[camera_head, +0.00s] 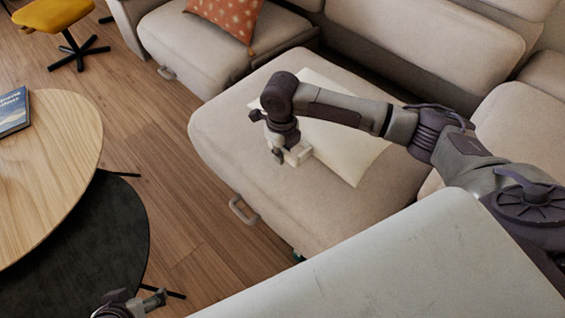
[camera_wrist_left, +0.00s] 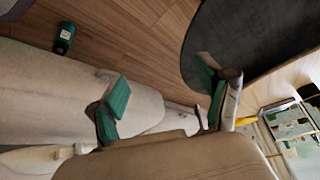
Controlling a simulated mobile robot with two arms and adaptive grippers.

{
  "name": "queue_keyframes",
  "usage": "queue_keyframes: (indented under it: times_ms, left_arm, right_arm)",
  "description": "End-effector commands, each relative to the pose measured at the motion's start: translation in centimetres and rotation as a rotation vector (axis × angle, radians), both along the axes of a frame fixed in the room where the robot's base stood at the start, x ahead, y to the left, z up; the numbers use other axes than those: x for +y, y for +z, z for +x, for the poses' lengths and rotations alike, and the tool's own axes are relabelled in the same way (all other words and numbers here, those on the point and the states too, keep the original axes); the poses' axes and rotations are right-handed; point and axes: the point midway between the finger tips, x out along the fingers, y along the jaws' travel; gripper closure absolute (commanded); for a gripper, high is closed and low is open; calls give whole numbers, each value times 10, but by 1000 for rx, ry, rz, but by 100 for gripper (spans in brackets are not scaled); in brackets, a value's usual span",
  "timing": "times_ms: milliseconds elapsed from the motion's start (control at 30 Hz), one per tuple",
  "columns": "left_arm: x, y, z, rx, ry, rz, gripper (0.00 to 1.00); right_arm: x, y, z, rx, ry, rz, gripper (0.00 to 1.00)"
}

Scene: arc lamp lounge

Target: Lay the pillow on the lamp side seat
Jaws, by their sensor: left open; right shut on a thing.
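A flat-looking cream pillow (camera_head: 349,152) lies on or just above the beige middle seat (camera_head: 225,130); I cannot tell if its whole underside touches. My right gripper (camera_head: 287,156) reaches down at its near left edge and is shut on it; the grip itself is small and partly hidden. My right forearm covers part of the pillow. My left gripper (camera_head: 135,303) is at the bottom edge of the head view, far from the pillow. In the left wrist view its green-padded fingers (camera_wrist_left: 160,98) are apart with nothing held between them.
An orange patterned pillow (camera_head: 228,14) rests on the far left seat (camera_head: 190,45). A round wooden table (camera_head: 50,150) with a blue book (camera_head: 13,112) stands left, beside a yellow stool (camera_head: 52,14). A dark green container (camera_wrist_left: 64,38) shows in the left wrist view. Wooden floor is open between.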

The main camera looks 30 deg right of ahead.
Motion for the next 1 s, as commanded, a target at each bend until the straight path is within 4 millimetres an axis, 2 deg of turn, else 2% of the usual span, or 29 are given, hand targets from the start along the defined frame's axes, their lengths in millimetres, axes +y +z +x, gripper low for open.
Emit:
queue_keyframes:
  times_ms: [167,267,400,533,700,967,1000]
  left_arm:
    - [-4,4,13,-65,-6,-14,22]
    - [-9,8,26,-134,-11,-29,22]
    - [-17,20,51,-273,-22,-59,22]
    - [-23,32,67,-372,-29,-80,22]
    - [-25,38,73,-413,-32,-89,22]
    - [-25,38,72,-409,-32,-88,22]
    - [-25,38,72,-408,-32,-88,22]
  right_arm:
    - [-1,-5,5,-1,0,-1,100]
    - [-1,-14,5,1,0,-1,100]
    - [-1,-30,5,0,1,-1,100]
    - [-2,-40,5,-1,0,-2,100]
    - [-1,-42,5,-2,0,-2,100]
    - [-1,-43,4,-2,0,-2,100]
    - [-1,-44,4,0,0,0,82]
